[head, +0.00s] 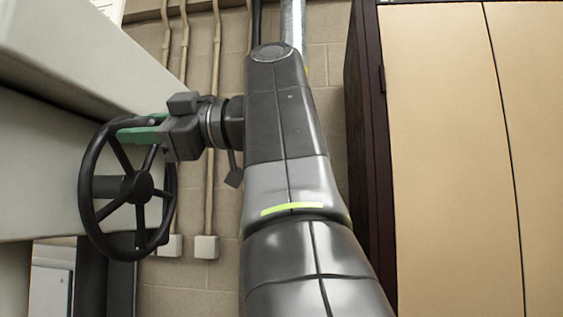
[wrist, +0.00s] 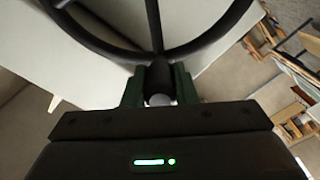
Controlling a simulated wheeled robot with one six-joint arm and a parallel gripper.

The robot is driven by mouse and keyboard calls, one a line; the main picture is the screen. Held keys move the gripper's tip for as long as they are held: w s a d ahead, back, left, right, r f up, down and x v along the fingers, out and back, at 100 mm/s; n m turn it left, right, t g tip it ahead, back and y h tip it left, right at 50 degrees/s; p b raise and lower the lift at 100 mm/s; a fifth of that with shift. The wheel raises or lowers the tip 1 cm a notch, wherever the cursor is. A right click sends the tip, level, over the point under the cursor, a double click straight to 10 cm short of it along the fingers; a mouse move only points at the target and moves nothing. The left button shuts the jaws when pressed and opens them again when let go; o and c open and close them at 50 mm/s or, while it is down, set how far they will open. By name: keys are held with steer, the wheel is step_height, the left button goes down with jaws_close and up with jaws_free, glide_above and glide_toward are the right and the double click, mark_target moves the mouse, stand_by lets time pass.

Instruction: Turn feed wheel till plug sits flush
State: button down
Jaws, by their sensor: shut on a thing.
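The feed wheel (head: 138,187) is a black handwheel with several spokes, standing upright on the side of a pale grey machine. My gripper (head: 130,128) reaches in from the right, and its green fingers are at the upper part of the rim. In the wrist view the green fingers (wrist: 160,82) are shut on a dark rounded part of the wheel, with a lighter grey round end towards the camera. I cannot tell if this part is the rim itself or a handle on it. The wheel's rim and a spoke (wrist: 153,25) show beyond the fingers. I cannot make out the plug in either view.
The pale machine body (head: 60,60) overhangs the wheel at the upper left. Conduits (head: 211,190) with boxes run down the block wall behind. A tan cabinet (head: 450,150) with a dark side stands on the right. The wrist view shows wooden pieces (wrist: 290,120) at the right.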

mark_target(92, 187)
steer(key=s+f+n+b, duration=0.1)
steer(key=f+n+b, duration=0.2)
steer(key=f+b, duration=0.1)
steer(key=b, duration=0.1)
steer(key=s+f+n+b, duration=0.1)
steer(key=n+b, duration=0.1)
steer(key=b, duration=0.1)
steer(key=shift+s+a+f+n, duration=0.1)
steer(key=shift+s+f+n, duration=0.2)
steer(key=shift+s+f, duration=0.1)
steer(key=shift+s+f+n+b, duration=0.1)
steer(key=shift+f+n+b, duration=0.85)
steer(key=shift+b, duration=0.25)
steer(key=shift+f+b, duration=0.5)
steer(key=shift+b, duration=0.25)
steer(key=shift+f, duration=0.15)
steer(key=c, duration=1.2)
jaws_free()
steer(key=shift+o, duration=0.2)
